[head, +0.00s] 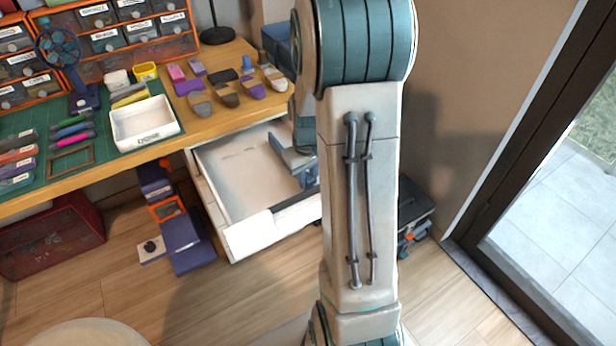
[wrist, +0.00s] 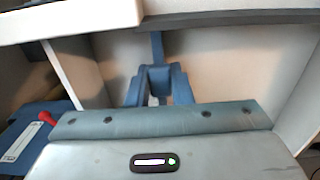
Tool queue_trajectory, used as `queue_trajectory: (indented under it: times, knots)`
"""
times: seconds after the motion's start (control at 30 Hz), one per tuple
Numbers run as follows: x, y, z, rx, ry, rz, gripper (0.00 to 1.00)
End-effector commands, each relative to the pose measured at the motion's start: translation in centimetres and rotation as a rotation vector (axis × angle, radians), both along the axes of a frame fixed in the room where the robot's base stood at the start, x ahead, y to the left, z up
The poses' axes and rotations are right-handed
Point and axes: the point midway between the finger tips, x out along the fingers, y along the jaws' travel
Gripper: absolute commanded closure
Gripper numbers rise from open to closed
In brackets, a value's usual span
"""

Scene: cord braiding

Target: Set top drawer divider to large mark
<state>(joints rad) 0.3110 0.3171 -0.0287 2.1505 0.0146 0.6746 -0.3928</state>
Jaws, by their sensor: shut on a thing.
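The white top drawer (head: 262,228) stands pulled out below the workbench. A blue divider (head: 277,146) stands inside it, right of the drawer's middle. My gripper (head: 304,168) reaches down into the drawer at the divider, partly hidden by my arm. In the wrist view, my gripper (wrist: 158,74) is shut on the divider (wrist: 157,46), which shows as a narrow upright blue strip beyond the fingers. Faint dark marks (head: 240,154) lie on the pale drawer floor left of the divider; I cannot read them.
The workbench (head: 228,72) above holds a white tray (head: 145,124), pens and small coloured pieces. Purple boxes (head: 188,242) stand on the floor left of the drawer. A dark toolbox (head: 410,208) is on the right. The drawer floor left of the divider is clear.

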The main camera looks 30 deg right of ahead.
Motion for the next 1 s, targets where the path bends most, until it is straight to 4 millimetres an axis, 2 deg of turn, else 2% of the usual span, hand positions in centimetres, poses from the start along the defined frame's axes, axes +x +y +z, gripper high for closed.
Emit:
queue_trajectory:
  times: [0.2,0.23,0.3,0.57,0.67,0.77,1.0]
  knots:
    - [0.0,-0.1,0.0,-0.001,-0.001,-0.001,1.0]
    - [0.0,-0.2,0.0,-0.001,-0.001,-0.001,0.72]
    - [0.0,-0.2,0.0,-0.001,-0.001,-0.002,0.58]
    - [0.0,-0.2,0.1,-0.001,-0.001,-0.003,0.58]
    - [0.0,-0.2,0.7,-0.001,-0.003,-0.003,0.58]
    - [0.0,-0.2,2.2,-0.002,-0.004,-0.003,0.58]
    - [0.1,-0.1,7.7,-0.003,-0.006,-0.002,0.58]
